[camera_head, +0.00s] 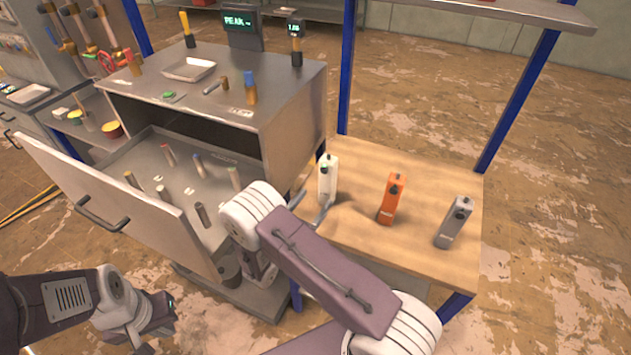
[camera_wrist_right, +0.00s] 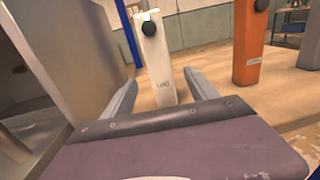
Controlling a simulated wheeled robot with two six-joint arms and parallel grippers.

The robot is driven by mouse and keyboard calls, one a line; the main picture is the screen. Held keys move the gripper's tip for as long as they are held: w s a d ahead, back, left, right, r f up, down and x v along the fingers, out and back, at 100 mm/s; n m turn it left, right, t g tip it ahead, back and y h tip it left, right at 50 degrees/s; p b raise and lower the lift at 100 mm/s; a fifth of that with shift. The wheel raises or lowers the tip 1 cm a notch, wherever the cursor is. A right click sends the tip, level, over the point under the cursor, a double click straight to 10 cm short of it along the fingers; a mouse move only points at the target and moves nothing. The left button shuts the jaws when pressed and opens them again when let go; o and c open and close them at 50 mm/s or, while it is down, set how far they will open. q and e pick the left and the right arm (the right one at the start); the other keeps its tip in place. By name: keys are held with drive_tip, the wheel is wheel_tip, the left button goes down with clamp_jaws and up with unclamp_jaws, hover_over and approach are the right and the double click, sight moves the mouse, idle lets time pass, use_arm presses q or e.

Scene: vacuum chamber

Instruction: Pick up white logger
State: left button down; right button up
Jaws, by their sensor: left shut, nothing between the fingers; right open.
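The white logger (camera_head: 327,178) stands upright on the wooden table (camera_head: 350,239), near the metal cabinet. It has a dark round knob and a small green light. In the right wrist view the white logger (camera_wrist_right: 158,62) stands straight ahead, between and beyond the fingers. My right gripper (camera_head: 312,208) is open just in front of it; its fingers (camera_wrist_right: 157,92) spread to either side and do not visibly touch it. My left gripper (camera_head: 150,347) is shut and empty at the lower left, low over the floor and away from the table.
An orange logger (camera_head: 391,199) and a grey logger (camera_head: 454,222) stand to the right on the table. The metal cabinet (camera_head: 293,125) rises close to the left of the white logger. Its open drawer (camera_head: 130,205) holds several small items. Blue posts (camera_head: 347,70) edge the table.

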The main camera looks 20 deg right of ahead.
sight(324, 186)
drive_tip(key=shift+w+d+r, duration=0.1)
drive_tip(key=shift+w+d, duration=0.15)
drive_tip(key=p+x, duration=0.1)
drive_tip(key=x, duration=0.1)
drive_tip(key=shift+w+d, duration=0.2)
drive_tip(key=shift+d, duration=0.2)
drive_tip(key=shift+w+d, duration=0.15)
drive_tip(key=shift+d, duration=0.2)
drive_tip(key=p+x, duration=0.1)
drive_tip(key=x, duration=0.4)
drive_tip(key=shift+w, duration=0.15)
drive_tip(key=shift+a, duration=0.15)
drive_tip(key=c, duration=0.6)
clamp_jaws()
